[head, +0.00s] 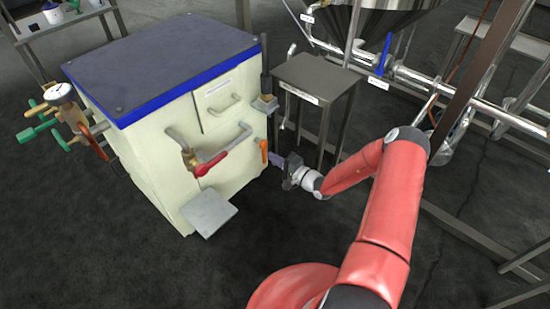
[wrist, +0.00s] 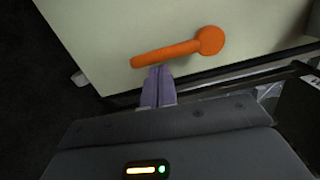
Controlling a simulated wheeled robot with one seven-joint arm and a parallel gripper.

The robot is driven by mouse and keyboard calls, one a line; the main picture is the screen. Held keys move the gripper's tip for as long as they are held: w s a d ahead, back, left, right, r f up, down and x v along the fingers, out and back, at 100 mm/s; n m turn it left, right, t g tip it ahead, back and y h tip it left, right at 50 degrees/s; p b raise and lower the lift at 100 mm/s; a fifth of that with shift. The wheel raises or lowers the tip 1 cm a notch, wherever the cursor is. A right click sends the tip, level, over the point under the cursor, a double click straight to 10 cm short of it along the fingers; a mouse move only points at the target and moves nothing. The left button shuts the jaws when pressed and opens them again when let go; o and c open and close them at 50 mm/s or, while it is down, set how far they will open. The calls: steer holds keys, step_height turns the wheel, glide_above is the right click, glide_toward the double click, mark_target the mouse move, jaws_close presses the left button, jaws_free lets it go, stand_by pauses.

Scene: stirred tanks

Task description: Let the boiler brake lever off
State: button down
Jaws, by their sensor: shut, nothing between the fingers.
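The boiler appears to be the cream cabinet (head: 222,130) with a dark, blue-edged top, at left of centre in the head view. A small orange lever (head: 264,150) sits low on its right side. In the wrist view the orange lever (wrist: 168,53) has a round hub at right and an arm reaching left, slightly tilted. No label shows which lever is the brake. My gripper (head: 274,158) is at that side; its pale purple fingers (wrist: 158,72) are together and empty, tips just beside the lever's arm. I cannot tell whether they touch it.
A red-handled valve (head: 212,164) and a grey plate (head: 209,213) project from the cabinet's front. A small grey table (head: 316,78) stands right behind my gripper. Steel pipes with a blue handle (head: 383,54) lie at right. The dark floor in front is clear.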

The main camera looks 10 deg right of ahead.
steer(key=shift+s+a, duration=0.1)
steer(key=a+m+p, duration=0.1)
steer(key=m, duration=0.1)
steer(key=s+m+p, duration=0.1)
steer(key=m, duration=0.1)
steer(key=shift+s+a, duration=0.15)
steer(key=shift+a, duration=0.25)
steer(key=s+a+r+m+t+p, duration=0.1)
steer(key=s+a+r+m+p, duration=0.2)
steer(key=m+p, duration=0.5)
steer(key=a+r+m, duration=0.1)
steer(key=m, duration=0.3)
steer(key=shift+s+a+r+m, duration=0.15)
steer(key=shift+a+m, duration=0.15)
steer(key=shift+p, duration=0.3)
